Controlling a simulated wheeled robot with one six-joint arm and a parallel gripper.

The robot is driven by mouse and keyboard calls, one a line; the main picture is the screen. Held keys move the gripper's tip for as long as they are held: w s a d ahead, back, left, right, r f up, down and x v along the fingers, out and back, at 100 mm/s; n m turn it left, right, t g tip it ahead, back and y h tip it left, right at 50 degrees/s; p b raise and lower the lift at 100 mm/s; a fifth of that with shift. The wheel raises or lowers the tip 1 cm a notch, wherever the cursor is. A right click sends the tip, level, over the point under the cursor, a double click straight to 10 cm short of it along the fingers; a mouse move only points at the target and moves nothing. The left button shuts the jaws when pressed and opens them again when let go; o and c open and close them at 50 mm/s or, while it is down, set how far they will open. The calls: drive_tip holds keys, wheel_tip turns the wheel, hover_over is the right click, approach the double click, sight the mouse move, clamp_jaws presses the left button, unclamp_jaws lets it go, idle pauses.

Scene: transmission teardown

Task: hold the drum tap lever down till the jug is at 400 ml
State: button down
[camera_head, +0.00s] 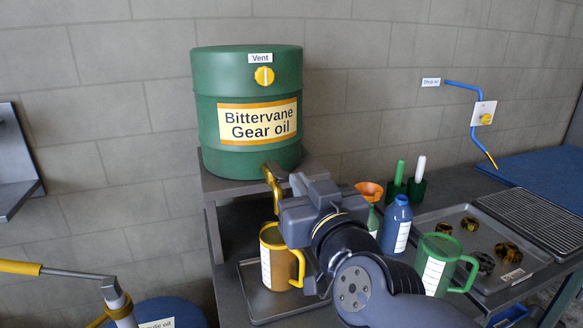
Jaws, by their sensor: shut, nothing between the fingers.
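The green drum (230,155), labelled Bittervane Gear oil, stands on a raised grey stand. Its yellow tap (270,182) points down from the lower front. The jug (284,262), with a yellow rim and handle, stands under the tap on a tray. Brown oil shows in it, but its white scale is too small to read. My gripper (298,184) is shut and empty, just right of the tap. It hides the tap lever, so I cannot tell whether it touches or presses it.
A green jug (434,266), a blue bottle (396,222) and an orange funnel (369,190) stand right of my arm. A metal tray (470,290) with several parts lies farther right. The drum's yellow vent knob (264,76) is above the label.

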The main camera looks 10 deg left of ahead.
drive_tip(key=shift+p+v, duration=0.6)
drive_tip(key=shift+v, duration=1.2)
drive_tip(key=shift+w, duration=0.1)
drive_tip(key=w+a+r+g+p, duration=0.1)
drive_tip(key=w+a+p, duration=0.2)
drive_tip(key=w+a, duration=0.2)
drive_tip(key=w, duration=0.3)
drive_tip(key=shift+w+a+r+h, duration=0.15)
drive_tip(key=shift+w+r+h, duration=0.1)
drive_tip(key=shift+w+h, duration=0.1)
drive_tip(key=p, duration=0.2)
drive_tip(key=r+g+p, duration=0.1)
drive_tip(key=p, duration=0.2)
drive_tip(key=shift+w+a+h+p, duration=0.2)
drive_tip(key=shift+w+h+p, duration=0.05)
drive_tip(key=shift+w+p, duration=0.1)
drive_tip(key=p, duration=0.4)
drive_tip(key=shift+w+a+r+g, duration=0.1)
drive_tip(key=shift+r+g, duration=0.15)
drive_tip(key=shift+g, duration=0.15)
